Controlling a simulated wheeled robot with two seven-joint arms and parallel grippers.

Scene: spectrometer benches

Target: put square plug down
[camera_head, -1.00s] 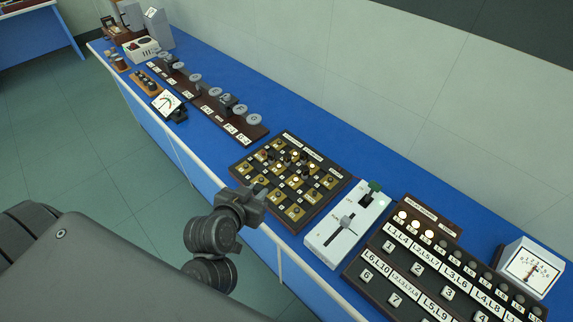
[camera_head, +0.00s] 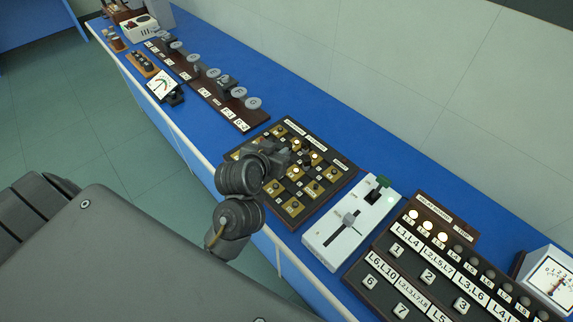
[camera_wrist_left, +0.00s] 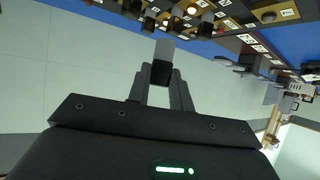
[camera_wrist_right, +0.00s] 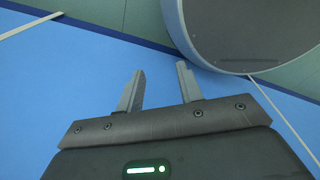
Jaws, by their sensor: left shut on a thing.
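My left gripper (camera_head: 288,152) hangs over the dark plug board (camera_head: 322,204) with brass tiles on the blue bench. In the left wrist view its fingers (camera_wrist_left: 161,84) are shut on the square plug (camera_wrist_left: 165,50), a small block with a grey end and a black part between the fingertips. The plug's grey end points toward the board's plugs, near the top of that view; I cannot tell whether it touches the board. In the head view the plug is too small to separate from the gripper. My right gripper (camera_wrist_right: 158,90) is open and empty in its wrist view.
A white slider box (camera_head: 333,247) stands right of the plug board, beside a dark panel with numbered buttons (camera_head: 397,250). A rail with grey discs (camera_head: 240,124) and a small dial (camera_head: 163,84) lie to the left. The bench behind the board is clear.

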